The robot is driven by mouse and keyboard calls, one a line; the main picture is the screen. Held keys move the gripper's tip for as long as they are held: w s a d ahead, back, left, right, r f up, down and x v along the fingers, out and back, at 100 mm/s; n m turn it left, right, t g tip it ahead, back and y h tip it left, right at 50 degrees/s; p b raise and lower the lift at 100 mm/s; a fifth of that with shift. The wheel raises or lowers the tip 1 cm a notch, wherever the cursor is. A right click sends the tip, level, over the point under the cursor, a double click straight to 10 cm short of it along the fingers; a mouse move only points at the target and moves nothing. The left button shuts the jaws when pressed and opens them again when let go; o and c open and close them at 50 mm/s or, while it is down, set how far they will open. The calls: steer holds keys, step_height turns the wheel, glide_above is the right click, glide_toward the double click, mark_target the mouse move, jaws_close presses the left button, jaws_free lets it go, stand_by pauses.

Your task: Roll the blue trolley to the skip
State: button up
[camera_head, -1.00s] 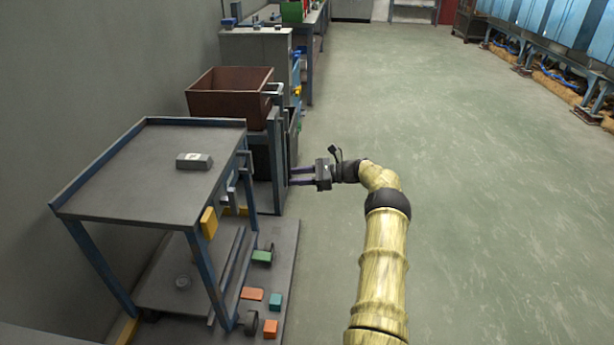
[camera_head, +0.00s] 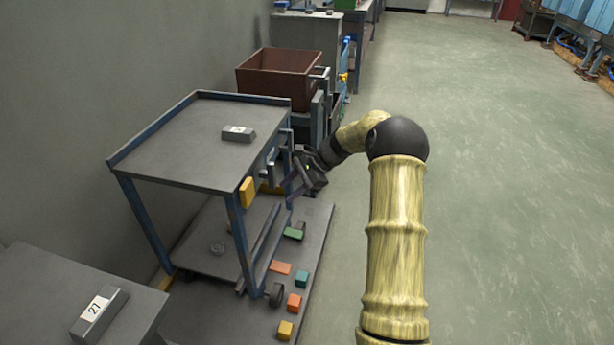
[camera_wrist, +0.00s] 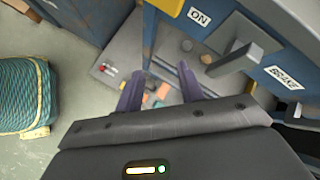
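The blue trolley (camera_head: 118,162) has a blue frame, a grey top and a lower shelf, and stands by the left wall. A grey block (camera_head: 238,133) lies on its top. My gripper (camera_head: 290,191) is at the trolley's right side, below the top. In the wrist view its two purple fingers (camera_wrist: 157,80) are apart with nothing between them. A grey lever (camera_wrist: 232,60) lies right of the fingers, on a blue panel with "ON" and "BRAKE" labels. A rust-brown open bin (camera_head: 276,82) stands behind the trolley; I cannot tell whether it is the skip.
A grey surface (camera_head: 40,285) with a block marked 27 (camera_head: 100,312) is at the lower left. Several small coloured blocks lie on a dark floor plate (camera_head: 315,225) beside and under the trolley.

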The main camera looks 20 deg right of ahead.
steer(key=s+a+r+n+h, duration=0.1)
steer(key=s+n, duration=0.4)
steer(key=s, duration=0.5)
steer(key=s+a+r+n+h, duration=0.1)
steer(key=s+a+n+h, duration=0.3)
steer(key=s, duration=0.6)
steer(key=s+a+r+n+h, duration=0.2)
steer(key=s+n+h, duration=0.1)
steer(key=s+n, duration=0.4)
steer(key=s, duration=0.2)
steer(key=shift+s+a+h, duration=0.25)
steer(key=shift+s+h, duration=0.15)
steer(key=shift+s+d, duration=0.15)
steer(key=shift+d, duration=0.1)
